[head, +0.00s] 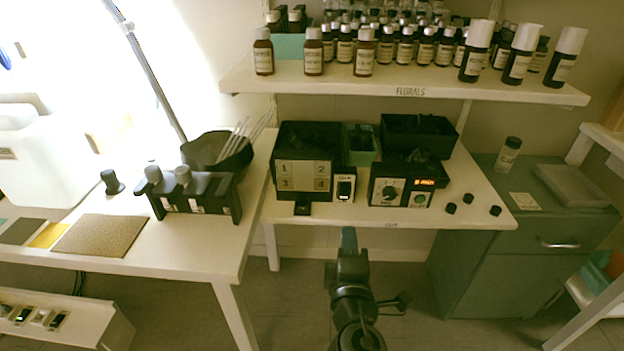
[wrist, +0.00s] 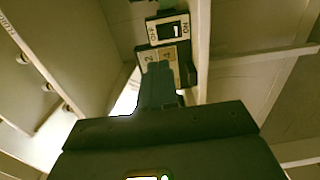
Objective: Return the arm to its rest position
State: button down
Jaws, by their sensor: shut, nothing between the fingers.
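My gripper (head: 348,238) is in the lower middle of the head view, in front of the white table's front edge and pointing toward it. It holds nothing, and its fingers are together. In the wrist view my gripper (wrist: 158,75) points at a black box with numbered pads (wrist: 170,57) and a switch block (wrist: 168,29), apart from both. In the head view the numbered box (head: 303,170) and the switch block (head: 345,186) stand on the table, behind my gripper.
A shelf (head: 400,88) of bottles hangs above the white table (head: 340,215). A black device with a dial (head: 408,190) and several small black caps stand at the table's right. A green cabinet (head: 480,270) is on the right, another white table (head: 190,250) on the left. Floor shows around my arm.

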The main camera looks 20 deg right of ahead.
jog(key=s+f+m+g+y+p, duration=0.1)
jog(key=s+f+m+y, duration=0.1)
jog(key=s, duration=0.9)
jog(key=s+f+m+g+y+p, duration=0.2)
jog(key=s+f+y, duration=0.1)
jog(key=s, duration=0.7)
jog(key=s+d+r+m+p, duration=0.2)
jog(key=s+r+m, duration=0.8)
jog(key=s+r, duration=0.7)
jog(key=s+d, duration=0.1)
jog(key=s, duration=0.2)
jog(key=shift+t+y+p, duration=0.3)
jog(key=shift+t+p, duration=0.1)
